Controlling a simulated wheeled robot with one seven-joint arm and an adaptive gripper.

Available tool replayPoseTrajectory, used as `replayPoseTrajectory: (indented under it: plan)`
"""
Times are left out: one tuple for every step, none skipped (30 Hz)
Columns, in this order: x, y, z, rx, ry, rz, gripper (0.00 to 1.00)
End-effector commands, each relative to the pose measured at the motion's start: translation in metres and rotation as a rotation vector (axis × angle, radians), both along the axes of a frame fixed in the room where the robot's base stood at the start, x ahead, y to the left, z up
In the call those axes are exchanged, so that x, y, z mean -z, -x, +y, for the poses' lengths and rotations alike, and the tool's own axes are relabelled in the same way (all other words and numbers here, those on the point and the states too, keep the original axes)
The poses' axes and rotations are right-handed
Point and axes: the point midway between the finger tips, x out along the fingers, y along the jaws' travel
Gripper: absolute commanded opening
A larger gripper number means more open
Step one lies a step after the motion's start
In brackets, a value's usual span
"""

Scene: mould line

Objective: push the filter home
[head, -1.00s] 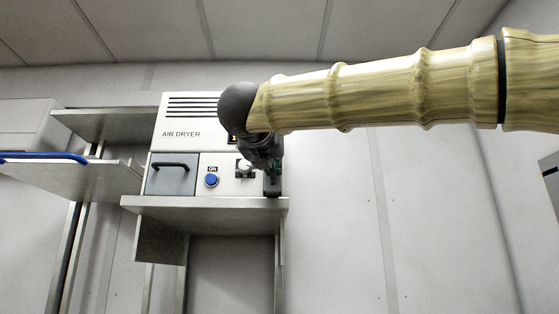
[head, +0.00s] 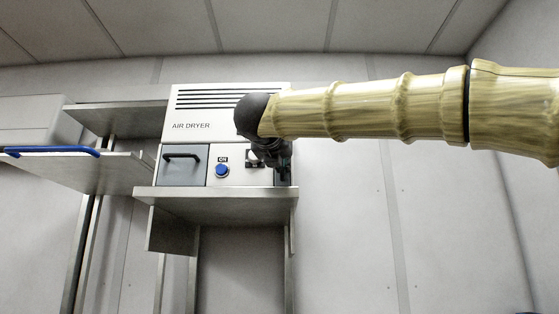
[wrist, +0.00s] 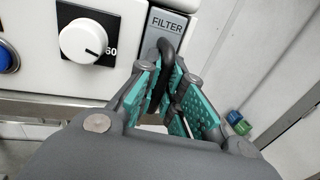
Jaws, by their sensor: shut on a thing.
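The filter (wrist: 166,24) is a grey front labelled FILTER in the face of the white air dryer (head: 228,99), to the right of the dial in the wrist view. It has a black loop handle (wrist: 165,46). My gripper (wrist: 174,82), with teal pads, is shut on this handle just below the label. Whether the filter's front is flush with the panel cannot be told. In the head view my gripper (head: 283,174) is at the dryer's lower right corner and, with the wrist, hides most of the filter.
A white dial (wrist: 83,40) is close left of my gripper, with a blue ON button (head: 222,170) beyond it. A grey drawer (head: 184,166) is further left. The dryer stands on a metal shelf (head: 220,200). Small blue and green items (wrist: 239,123) lie lower right. Wall to the right is bare.

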Motion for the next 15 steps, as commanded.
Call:
replayPoseTrajectory:
  plan:
    - [-0.0035,0.0000,-0.0020,0.001,-0.001,-0.004,0.11]
    - [-0.0036,0.0000,-0.0021,0.001,-0.002,-0.005,0.17]
    - [-0.0037,0.0001,-0.0022,0.001,-0.002,-0.005,0.24]
    - [-0.0038,0.0001,-0.0022,0.001,-0.002,-0.005,0.29]
    - [-0.0038,0.0002,-0.0022,0.001,-0.002,-0.005,0.32]
    - [-0.0036,0.0002,-0.0021,0.001,-0.002,-0.005,0.32]
    - [-0.0033,0.0002,-0.0019,0.001,-0.001,-0.004,0.32]
    - [-0.0031,0.0001,-0.0017,0.001,-0.001,-0.004,0.32]
    - [-0.0027,0.0000,-0.0015,0.001,-0.001,-0.003,0.32]
    - [-0.0025,0.0000,-0.0013,0.001,-0.001,-0.003,0.32]
    - [-0.0024,0.0000,-0.0011,0.001,-0.001,-0.003,0.32]
    - [-0.0021,0.0000,-0.0009,0.000,0.000,-0.003,0.32]
    - [-0.0020,0.0000,-0.0008,0.000,-0.001,-0.002,0.32]
    - [-0.0019,-0.0001,-0.0007,0.000,-0.001,-0.002,0.32]
    - [-0.0018,0.0000,-0.0005,0.000,-0.001,-0.002,0.32]
